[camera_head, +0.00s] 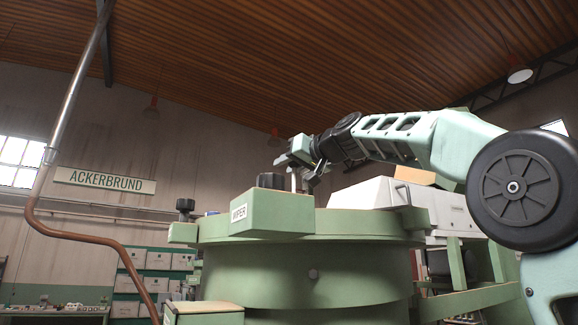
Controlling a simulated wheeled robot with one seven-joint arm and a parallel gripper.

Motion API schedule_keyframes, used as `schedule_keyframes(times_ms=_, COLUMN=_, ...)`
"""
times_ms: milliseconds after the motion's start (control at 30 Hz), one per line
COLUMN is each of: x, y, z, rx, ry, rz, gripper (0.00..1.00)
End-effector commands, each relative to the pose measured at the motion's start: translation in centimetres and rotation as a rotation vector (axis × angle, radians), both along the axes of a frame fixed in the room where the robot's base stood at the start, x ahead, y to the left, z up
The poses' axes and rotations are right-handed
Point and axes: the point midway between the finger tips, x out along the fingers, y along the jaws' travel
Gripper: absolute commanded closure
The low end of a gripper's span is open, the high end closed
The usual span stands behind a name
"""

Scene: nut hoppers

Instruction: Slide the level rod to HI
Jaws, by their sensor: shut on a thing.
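My gripper (303,165) is at the end of my arm, which reaches in from the right, above the top of the green hopper (310,265). Its jaws are shut on a thin pale upright rod, the level rod (294,184), of which only a short length shows below the jaws. The rod's lower end is hidden behind the green box marked WIPER (272,213). No HI mark can be read in this view.
A dark knob (271,181) stands close to the left of the rod. Another dark knob (185,206) sits at the hopper's left edge. A white housing (385,193) is behind, under my arm. A bent pipe (68,120) rises at the left.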

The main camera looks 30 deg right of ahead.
Motion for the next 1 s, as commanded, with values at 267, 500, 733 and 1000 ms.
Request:
schedule_keyframes(times_ms=267, x=0.0, y=0.0, z=3.0, rx=0.001, ry=-0.003, rz=-0.001, gripper=1.0)
schedule_keyframes(times_ms=500, x=-0.1, y=0.0, z=3.1, rx=0.002, ry=-0.01, rz=-0.003, gripper=0.64)
schedule_keyframes(times_ms=733, x=-0.1, y=0.0, z=2.9, rx=0.001, ry=-0.006, rz=-0.001, gripper=0.48)
schedule_keyframes(times_ms=1000, x=-1.2, y=-0.2, z=2.6, rx=0.0, ry=-0.005, rz=-0.002, gripper=0.48)
